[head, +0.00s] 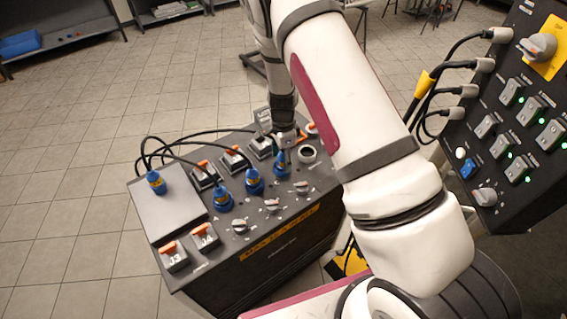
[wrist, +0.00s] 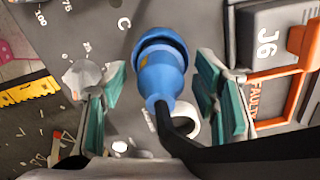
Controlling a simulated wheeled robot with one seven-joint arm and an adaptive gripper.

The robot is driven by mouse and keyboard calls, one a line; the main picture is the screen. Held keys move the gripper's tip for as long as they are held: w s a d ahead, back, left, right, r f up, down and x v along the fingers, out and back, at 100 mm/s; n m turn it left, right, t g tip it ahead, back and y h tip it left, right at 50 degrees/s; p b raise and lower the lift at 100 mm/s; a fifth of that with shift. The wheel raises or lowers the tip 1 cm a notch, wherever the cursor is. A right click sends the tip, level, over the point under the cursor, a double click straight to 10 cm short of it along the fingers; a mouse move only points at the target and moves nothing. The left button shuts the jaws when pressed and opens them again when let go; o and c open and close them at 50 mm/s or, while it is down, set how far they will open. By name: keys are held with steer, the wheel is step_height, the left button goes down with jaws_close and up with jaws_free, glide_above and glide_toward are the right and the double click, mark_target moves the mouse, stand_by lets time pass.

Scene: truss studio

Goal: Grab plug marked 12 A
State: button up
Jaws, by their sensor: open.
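My gripper (wrist: 162,78) is open, with its green-padded fingers on either side of a blue plug (wrist: 160,72). There is a gap between each pad and the plug. A black cable runs from the plug towards the lower right. In the head view my gripper (head: 288,148) is over the rightmost blue plug (head: 281,164) of the console. Two more blue plugs, one in the middle (head: 254,181) and one to its left (head: 221,198), stand in the same row. Another blue plug (head: 157,182) is on the raised grey box. No 12 A marking is legible on any plug.
Black cables (head: 165,148) loop behind the plugs on the dark console (head: 270,270). A J6 cover with an orange frame (wrist: 292,95) is close to the right finger. A pale knob (wrist: 82,76) is by the left finger. A switch panel (head: 500,150) stands at right.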

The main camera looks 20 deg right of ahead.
jaws_close()
stand_by(0.4)
